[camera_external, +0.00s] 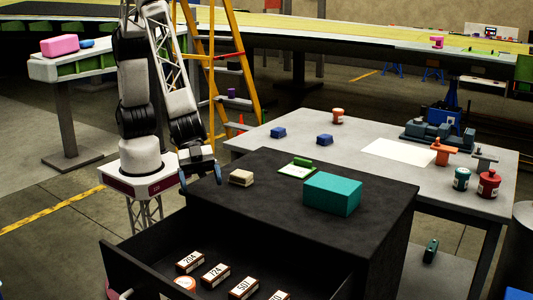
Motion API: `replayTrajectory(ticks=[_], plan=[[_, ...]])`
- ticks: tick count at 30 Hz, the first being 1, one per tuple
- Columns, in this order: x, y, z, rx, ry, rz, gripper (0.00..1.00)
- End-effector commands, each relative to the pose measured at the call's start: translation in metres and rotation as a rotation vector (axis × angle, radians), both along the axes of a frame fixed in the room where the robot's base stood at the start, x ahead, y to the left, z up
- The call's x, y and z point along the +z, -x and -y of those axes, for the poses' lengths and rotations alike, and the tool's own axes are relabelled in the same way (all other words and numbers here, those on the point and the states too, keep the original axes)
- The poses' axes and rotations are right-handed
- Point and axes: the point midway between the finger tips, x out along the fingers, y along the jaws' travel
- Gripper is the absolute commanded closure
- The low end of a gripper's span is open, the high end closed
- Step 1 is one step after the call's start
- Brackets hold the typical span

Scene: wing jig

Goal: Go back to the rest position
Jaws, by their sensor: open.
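My gripper (201,176) hangs at the left edge of the black cabinet top (260,205), with its fingers pointing down. It is open and I see nothing between the fingers. A small beige block (241,178) lies on the cabinet top just right of it, apart from the fingers. My arm reaches up from a white base left of the cabinet, its upper part cut off by the top of the picture.
A teal box (332,194) and a green item on a white card (297,169) sit on the cabinet. Its open drawer (150,262) holds several labelled boxes. A yellow ladder (240,60) stands behind my arm. A grey table (390,134) holds blue blocks and cans.

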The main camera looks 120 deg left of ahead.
Motion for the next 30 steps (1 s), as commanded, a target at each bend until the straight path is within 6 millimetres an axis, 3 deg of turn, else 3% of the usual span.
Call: replayTrajectory(ticks=[4,14,23,30], plan=[[0.029,0.011,-0.04,0.075,-0.044,-0.03,0.12],[0.08,0.055,-0.124,0.235,-0.128,-0.131,0.12],[0.118,0.112,-0.192,0.363,-0.183,-0.243,0.12],[0.141,0.169,-0.237,0.449,-0.208,-0.346,0.12]])
